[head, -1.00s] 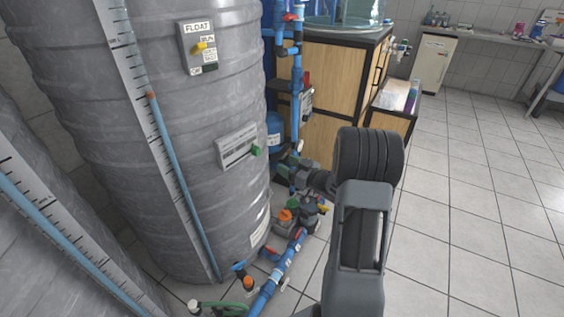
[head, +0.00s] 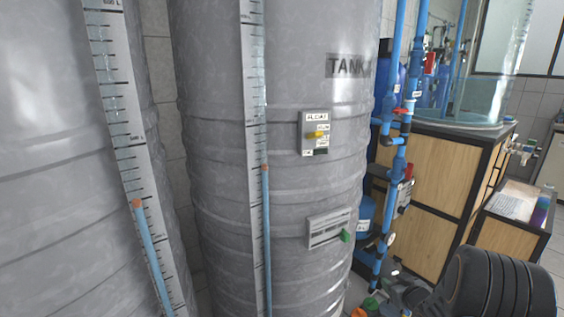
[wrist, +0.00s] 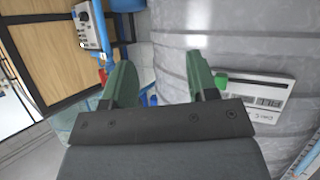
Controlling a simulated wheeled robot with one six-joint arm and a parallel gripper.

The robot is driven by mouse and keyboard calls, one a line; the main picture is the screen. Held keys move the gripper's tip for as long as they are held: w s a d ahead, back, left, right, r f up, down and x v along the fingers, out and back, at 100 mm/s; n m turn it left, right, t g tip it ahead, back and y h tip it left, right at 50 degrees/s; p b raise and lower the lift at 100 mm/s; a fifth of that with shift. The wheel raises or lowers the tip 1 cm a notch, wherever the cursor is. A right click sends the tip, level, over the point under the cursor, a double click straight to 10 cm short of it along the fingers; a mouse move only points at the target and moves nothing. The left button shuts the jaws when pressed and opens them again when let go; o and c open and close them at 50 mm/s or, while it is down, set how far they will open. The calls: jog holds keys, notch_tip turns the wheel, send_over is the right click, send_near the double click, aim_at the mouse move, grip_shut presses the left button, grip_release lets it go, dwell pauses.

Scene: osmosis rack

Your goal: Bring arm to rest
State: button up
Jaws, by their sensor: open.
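My arm shows at the lower right of the head view, with a thick dark ribbed part (head: 495,285). The head view cuts off most of the arm, and my gripper is hard to make out there. In the wrist view my gripper (wrist: 161,82) has two green fingers standing well apart, with nothing between them. Beyond the fingers is the grey wall of a large tank (wrist: 250,35). A white panel with a green knob (wrist: 262,95) is on that wall, to the right of the fingers.
In the head view the tank (head: 215,160) carries a float switch box (head: 315,133) and a level scale. Another grey tank (head: 45,180) stands at the left. Blue pipes (head: 398,90) and a wooden cabinet (head: 435,180) are at the right, close beyond my arm.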

jog(key=s+a+r+m+g+h+p, duration=0.2)
jog(key=s+r+g+p, duration=0.25)
jog(key=s+r, duration=0.2)
jog(key=s+a+r+m+g+h+p, duration=0.25)
jog(key=s+r+g, duration=0.25)
jog(key=s, duration=0.3)
jog(key=s+a+r+n+y+p, duration=0.1)
jog(key=s+a+r+p, duration=0.3)
jog(key=a+r, duration=0.3)
jog(key=s+a+r+n+y+p, duration=0.1)
jog(key=s+a+r+p, duration=0.3)
jog(key=r, duration=0.9)
jog(key=a+y+p, duration=0.1)
jog(key=a+p, duration=0.2)
jog(key=a, duration=0.1)
jog(key=shift+s+a, duration=0.2)
jog(key=shift+s, duration=0.15)
jog(key=shift+y, duration=0.25)
jog(key=shift+n, duration=0.25)
jog(key=shift+c, duration=1)
